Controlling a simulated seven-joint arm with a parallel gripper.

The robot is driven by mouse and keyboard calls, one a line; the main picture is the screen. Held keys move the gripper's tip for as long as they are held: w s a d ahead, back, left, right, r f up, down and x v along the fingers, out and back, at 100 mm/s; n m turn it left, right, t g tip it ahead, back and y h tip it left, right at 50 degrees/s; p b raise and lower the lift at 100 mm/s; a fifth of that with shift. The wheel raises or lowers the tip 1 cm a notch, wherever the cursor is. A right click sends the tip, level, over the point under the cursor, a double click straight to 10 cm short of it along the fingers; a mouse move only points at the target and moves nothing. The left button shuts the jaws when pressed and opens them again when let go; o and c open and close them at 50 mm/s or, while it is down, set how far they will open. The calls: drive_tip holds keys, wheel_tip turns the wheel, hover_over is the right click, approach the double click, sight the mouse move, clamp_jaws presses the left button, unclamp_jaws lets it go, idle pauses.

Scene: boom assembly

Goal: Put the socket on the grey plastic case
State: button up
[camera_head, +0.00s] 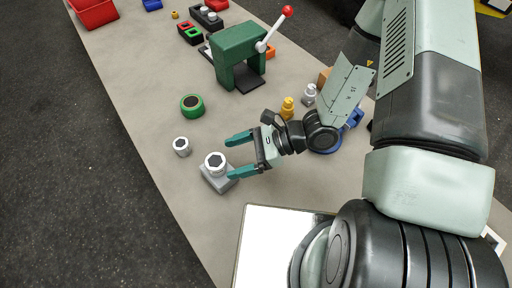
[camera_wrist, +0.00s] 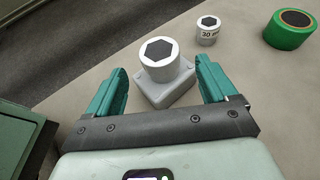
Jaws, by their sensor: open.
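A white socket (camera_head: 215,160) with a dark hexagonal opening stands upright on top of the grey plastic case (camera_head: 219,181). In the wrist view the socket (camera_wrist: 160,60) rests on the case (camera_wrist: 172,95), which shows below it and to its right. My gripper (camera_head: 231,156) is open, with its green fingers apart and nothing held. In the wrist view the fingers (camera_wrist: 160,72) lie to the left and right of the socket, with visible gaps. A smaller socket (camera_head: 182,146), marked "30" in the wrist view (camera_wrist: 208,30), stands upright on the table, apart from the case.
A green roll-like cylinder (camera_head: 192,105) stands behind the smaller socket. A green press (camera_head: 238,55) with a red-knobbed lever stands farther back. A yellow part (camera_head: 288,108) and a grey part (camera_head: 309,94) stand near my arm. The table's left edge is close to the sockets.

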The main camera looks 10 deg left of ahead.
drive_tip(key=w+d+r+n+h, duration=0.1)
drive_tip(key=d+r+n+h, duration=0.4)
drive_tip(key=r, duration=0.5)
drive_tip(key=w+d+r+n+h, duration=0.1)
drive_tip(key=d+r+n+h, duration=0.1)
drive_tip(key=d+r+n, duration=0.6)
drive_tip(key=s+d+r+t+h, duration=0.2)
drive_tip(key=r+t, duration=0.1)
drive_tip(key=r, duration=0.3)
drive_tip(key=s+d+r+n+t+h, duration=0.1)
drive_tip(key=s+d+r+t+h, duration=0.1)
drive_tip(key=r, duration=0.4)
drive_tip(key=s+d+r+n+t+h, duration=0.1)
drive_tip(key=s+d+r+t+h, duration=0.1)
drive_tip(key=r, duration=0.4)
drive_tip(key=shift+s+d+r+t, duration=0.3)
drive_tip(key=shift+s+d+t, duration=0.25)
drive_tip(key=shift+t, duration=0.45)
